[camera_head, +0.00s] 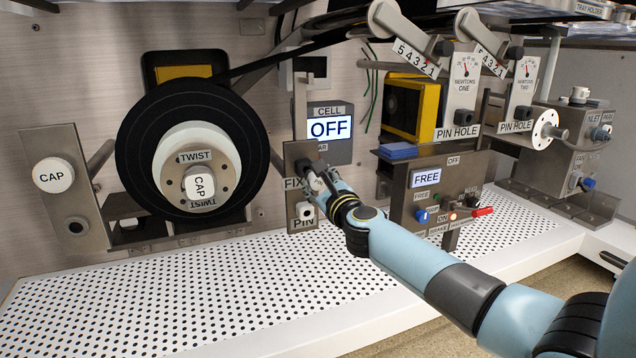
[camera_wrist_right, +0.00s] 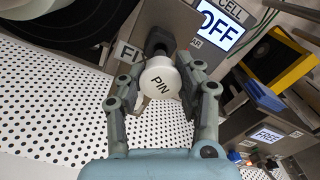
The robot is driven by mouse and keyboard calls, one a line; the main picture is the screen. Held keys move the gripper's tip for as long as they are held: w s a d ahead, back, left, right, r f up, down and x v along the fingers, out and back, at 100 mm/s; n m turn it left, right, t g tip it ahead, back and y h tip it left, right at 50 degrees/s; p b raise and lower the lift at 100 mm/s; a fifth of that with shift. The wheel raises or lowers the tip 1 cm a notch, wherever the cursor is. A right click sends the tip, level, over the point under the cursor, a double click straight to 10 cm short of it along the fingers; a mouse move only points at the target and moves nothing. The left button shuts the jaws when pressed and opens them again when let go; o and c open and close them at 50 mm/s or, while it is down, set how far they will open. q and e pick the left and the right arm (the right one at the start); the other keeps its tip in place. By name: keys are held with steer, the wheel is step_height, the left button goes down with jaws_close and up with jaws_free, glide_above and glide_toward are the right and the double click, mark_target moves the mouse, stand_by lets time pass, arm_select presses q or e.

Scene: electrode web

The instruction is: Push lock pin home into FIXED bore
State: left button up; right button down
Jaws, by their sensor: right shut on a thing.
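Behind the head is a dark round collar on the grey metal plate (camera_head: 300,153), whose label is partly covered and reads FIX in the head view. The pin's shaft and its depth in the bore are hidden by the head. In the head view my right gripper (camera_head: 322,182) is at the front of this plate. My left gripper is not in view.
A black reel (camera_head: 140,150) with a TWIST hub stands left of the plate. A display reading OFF (camera_head: 329,128) is behind it. A control box reading FREE (camera_head: 426,178) stands to the right. The perforated white deck (camera_head: 200,300) is clear in front.

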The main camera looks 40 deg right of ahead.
mark_target(311, 175)
steer(key=shift+b+x, duration=0.5)
steer(key=shift+x, duration=1.55)
steer(key=c, duration=0.8)
jaws_free()
steer(key=v, duration=1.2)
